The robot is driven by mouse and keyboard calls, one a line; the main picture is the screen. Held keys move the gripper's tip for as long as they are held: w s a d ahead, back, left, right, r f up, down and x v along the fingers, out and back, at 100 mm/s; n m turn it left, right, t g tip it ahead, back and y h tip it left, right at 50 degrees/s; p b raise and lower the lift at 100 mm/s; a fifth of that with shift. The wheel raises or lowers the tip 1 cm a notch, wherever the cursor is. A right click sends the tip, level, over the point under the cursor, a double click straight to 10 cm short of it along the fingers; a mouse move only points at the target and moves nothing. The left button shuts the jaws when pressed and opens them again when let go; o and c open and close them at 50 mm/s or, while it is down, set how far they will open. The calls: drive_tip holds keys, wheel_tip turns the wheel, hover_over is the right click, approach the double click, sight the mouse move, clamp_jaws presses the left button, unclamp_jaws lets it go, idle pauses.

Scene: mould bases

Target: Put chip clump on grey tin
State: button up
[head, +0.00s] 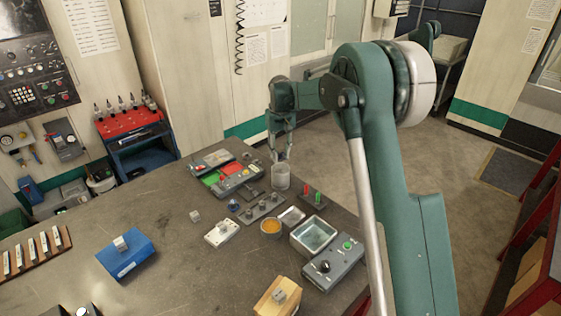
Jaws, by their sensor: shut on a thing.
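My gripper (282,156) points down over the far right part of the bench, at the mouth of a pale grey cylindrical cup (281,178). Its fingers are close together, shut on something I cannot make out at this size. I cannot tell whether the fingertips touch the cup's rim or reach inside it. I cannot pick out the chip clump for certain. A grey rectangular tin (298,240) with an open top stands nearer, to the lower right of the cup. A small shallow metal dish (292,215) lies just behind that tin.
Around the cup are a peg strip (262,208), an orange-filled bowl (271,227), a red-and-green-pegged block (313,197) and a control box (334,265). A blue block (126,254) and a wooden block (277,297) stand nearer.

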sight(281, 160)
drive_tip(key=shift+f, duration=1.9)
drive_tip(key=shift+f, duration=0.15)
drive_tip(key=o, duration=0.8)
wheel_tip(281, 160, up, 12)
drive_tip(key=shift+r, duration=0.2)
drive_tip(key=shift+s, duration=0.1)
